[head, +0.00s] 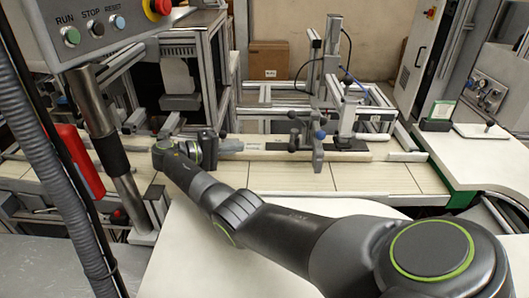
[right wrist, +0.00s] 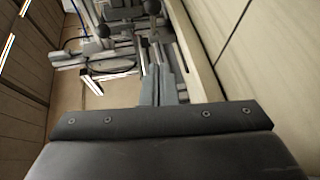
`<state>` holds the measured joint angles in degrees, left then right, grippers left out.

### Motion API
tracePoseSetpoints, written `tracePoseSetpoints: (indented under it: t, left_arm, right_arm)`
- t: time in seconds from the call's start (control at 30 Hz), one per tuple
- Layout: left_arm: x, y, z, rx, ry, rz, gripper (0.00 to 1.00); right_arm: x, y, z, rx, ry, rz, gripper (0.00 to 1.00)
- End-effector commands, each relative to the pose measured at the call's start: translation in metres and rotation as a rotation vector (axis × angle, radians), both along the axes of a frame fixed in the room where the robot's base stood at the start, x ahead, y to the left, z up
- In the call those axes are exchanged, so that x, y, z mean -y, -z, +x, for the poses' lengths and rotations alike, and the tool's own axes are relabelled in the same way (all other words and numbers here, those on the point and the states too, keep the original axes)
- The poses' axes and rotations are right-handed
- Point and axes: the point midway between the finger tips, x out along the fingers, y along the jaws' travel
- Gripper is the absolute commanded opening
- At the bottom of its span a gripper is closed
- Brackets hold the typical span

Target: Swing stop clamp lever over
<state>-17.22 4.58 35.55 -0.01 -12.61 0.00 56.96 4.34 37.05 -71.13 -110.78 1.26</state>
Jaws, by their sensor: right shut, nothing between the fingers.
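The stop clamp (head: 316,152) stands on the rail in the middle of the head view, a grey block with dark ball knobs and a blue-tipped knob (head: 320,135). I cannot tell for certain which knobbed arm is the clamp lever. My right gripper (head: 240,145) is left of the clamp, low over the rail, its fingers shut and empty, pointing toward the clamp with a gap between. In the right wrist view the shut fingers (right wrist: 161,73) point up the picture, and dark ball knobs (right wrist: 154,36) show just beyond them. My left gripper is out of view.
The pale plank bench (head: 375,178) runs across the front of the rail. A control box (head: 95,25) on a post and a red part (head: 78,158) stand at the left. A white tabletop (head: 480,155) is at the right.

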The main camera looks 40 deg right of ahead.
Motion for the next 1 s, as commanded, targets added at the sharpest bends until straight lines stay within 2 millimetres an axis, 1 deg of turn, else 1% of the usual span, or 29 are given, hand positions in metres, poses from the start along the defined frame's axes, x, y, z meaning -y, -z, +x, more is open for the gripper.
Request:
tracePoseSetpoints:
  t: [0.03,0.13,0.27,0.33,0.47,0.8,0.9,1.0]
  left_arm:
    - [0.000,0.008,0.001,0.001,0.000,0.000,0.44]
    - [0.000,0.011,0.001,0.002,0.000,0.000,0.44]
    - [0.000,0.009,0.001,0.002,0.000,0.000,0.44]
    - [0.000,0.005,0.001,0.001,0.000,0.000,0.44]
    - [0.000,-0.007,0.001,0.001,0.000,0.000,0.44]
    - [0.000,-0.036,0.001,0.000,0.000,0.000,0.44]
    - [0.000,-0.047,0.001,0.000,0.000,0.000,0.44]
    - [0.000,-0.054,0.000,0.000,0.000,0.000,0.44]
  right_arm:
    - [-0.001,0.001,0.000,0.038,0.030,-0.025,0.00]
    - [-0.002,-0.004,-0.002,0.098,0.071,-0.061,0.00]
    - [0.001,-0.008,-0.004,0.125,0.090,-0.078,0.00]
    - [0.007,-0.008,-0.006,0.126,0.092,-0.078,0.00]
    - [0.027,-0.007,-0.012,0.124,0.091,-0.079,0.00]
    - [0.098,0.002,-0.032,0.123,0.091,-0.079,0.00]
    - [0.101,0.005,-0.044,0.123,0.088,-0.076,0.00]
    - [0.106,0.008,-0.053,0.124,0.087,-0.076,0.00]
